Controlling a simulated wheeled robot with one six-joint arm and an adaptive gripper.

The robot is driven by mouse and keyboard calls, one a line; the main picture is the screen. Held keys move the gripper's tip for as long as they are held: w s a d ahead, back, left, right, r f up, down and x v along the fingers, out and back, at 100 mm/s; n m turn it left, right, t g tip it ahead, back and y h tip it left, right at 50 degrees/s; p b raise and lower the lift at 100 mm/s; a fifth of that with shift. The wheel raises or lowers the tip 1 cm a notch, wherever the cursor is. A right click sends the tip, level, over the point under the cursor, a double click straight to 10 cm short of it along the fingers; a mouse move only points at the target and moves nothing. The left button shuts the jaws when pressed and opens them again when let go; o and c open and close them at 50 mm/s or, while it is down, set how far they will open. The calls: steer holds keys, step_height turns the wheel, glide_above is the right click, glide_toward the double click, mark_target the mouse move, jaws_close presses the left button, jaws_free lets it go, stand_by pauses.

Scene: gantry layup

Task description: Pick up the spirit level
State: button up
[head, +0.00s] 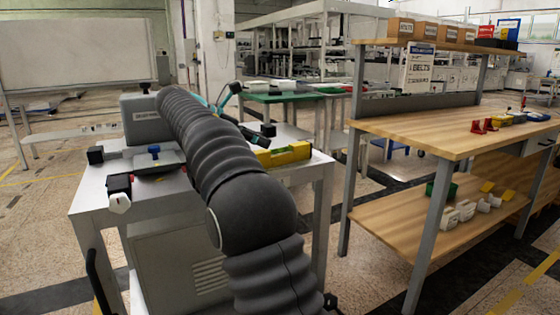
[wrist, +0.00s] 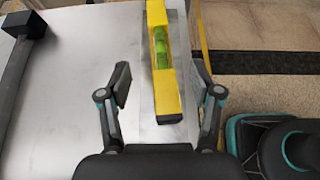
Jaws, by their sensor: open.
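The spirit level (wrist: 166,88) is a yellow bar with a green vial, lying on a pale metal table top. In the wrist view its near end lies between the two fingers of my gripper (wrist: 161,84), and its far end runs past the top edge. My gripper is open, with a clear gap between each finger and the level. In the head view the yellow level (head: 285,154) lies near the right edge of the table, partly hidden behind my arm. My fingers cannot be made out clearly there.
The white table (head: 300,171) also carries a dark tray-like device (head: 157,162) and small black blocks on its left. Past the table's right edge in the wrist view is floor and a teal-and-black object (wrist: 285,140). A wooden workbench (head: 450,130) stands to the right.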

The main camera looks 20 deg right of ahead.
mark_target(278, 147)
steer(key=shift+b+x, duration=0.9)
steer(key=shift+x, duration=2.4)
steer(key=shift+s+r, duration=0.1)
jaws_close()
